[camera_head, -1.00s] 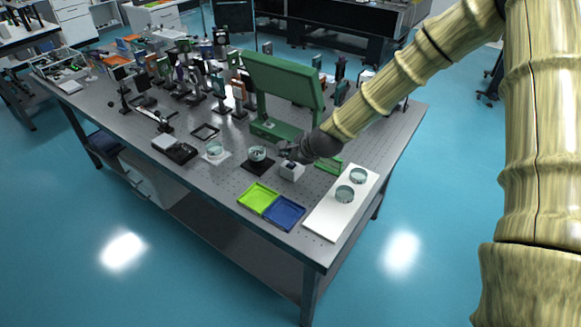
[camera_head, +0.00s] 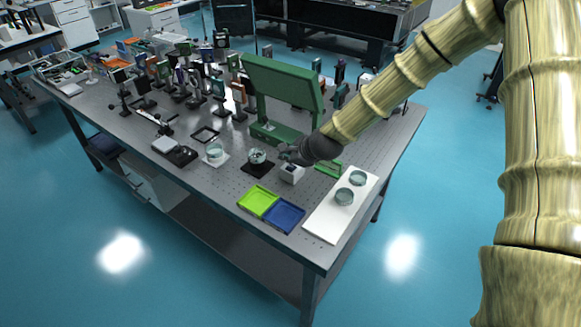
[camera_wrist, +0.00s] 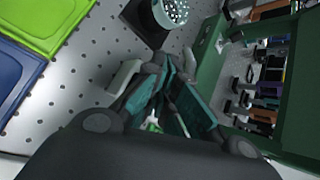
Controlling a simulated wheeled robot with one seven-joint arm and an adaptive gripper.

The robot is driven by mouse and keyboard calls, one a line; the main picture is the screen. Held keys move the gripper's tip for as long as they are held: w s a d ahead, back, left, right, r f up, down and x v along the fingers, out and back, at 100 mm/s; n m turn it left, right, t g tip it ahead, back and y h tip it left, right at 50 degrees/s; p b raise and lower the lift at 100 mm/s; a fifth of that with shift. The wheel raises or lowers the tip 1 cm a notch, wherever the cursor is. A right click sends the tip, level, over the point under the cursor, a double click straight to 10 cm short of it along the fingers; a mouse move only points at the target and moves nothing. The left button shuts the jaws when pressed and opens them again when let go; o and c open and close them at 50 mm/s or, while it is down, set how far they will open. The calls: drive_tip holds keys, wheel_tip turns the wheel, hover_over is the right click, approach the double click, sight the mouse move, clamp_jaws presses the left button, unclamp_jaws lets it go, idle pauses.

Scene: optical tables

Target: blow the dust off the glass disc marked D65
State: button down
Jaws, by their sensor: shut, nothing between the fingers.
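My gripper (camera_head: 284,154) is shut and empty. In the head view it hovers over or close behind a small white block (camera_head: 291,174). A round glass disc (camera_head: 257,155) sits on a dark stand to the left of my gripper. In the wrist view my fingers (camera_wrist: 163,68) close together below this disc (camera_wrist: 171,11), which has pale specks on it. Other glass discs stand on a white square (camera_head: 215,151) and on a white board, one nearer (camera_head: 344,194) and one farther (camera_head: 358,176). I cannot read a D65 mark on any disc.
A green tray (camera_head: 258,200) and a blue tray (camera_head: 284,214) lie at the front edge, beside the white board (camera_head: 325,221). A tall green panel (camera_head: 285,84) stands behind my gripper. Several optical mounts crowd the back left. A black frame (camera_head: 205,133) lies mid-table.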

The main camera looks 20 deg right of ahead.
sight(289, 167)
drive_tip(key=shift+f, duration=0.15)
drive_tip(key=shift+f+b, duration=0.25)
drive_tip(key=shift+b, duration=0.1)
drive_tip(key=shift+f+b, duration=0.3)
drive_tip(key=shift+f, duration=0.1)
idle(1.1)
idle(0.3)
drive_tip(key=shift+r+p, duration=0.6)
drive_tip(key=shift+r, duration=0.25)
drive_tip(key=shift+r+p, duration=1.6)
drive_tip(key=shift+r, duration=0.9)
drive_tip(key=shift+r, duration=0.1)
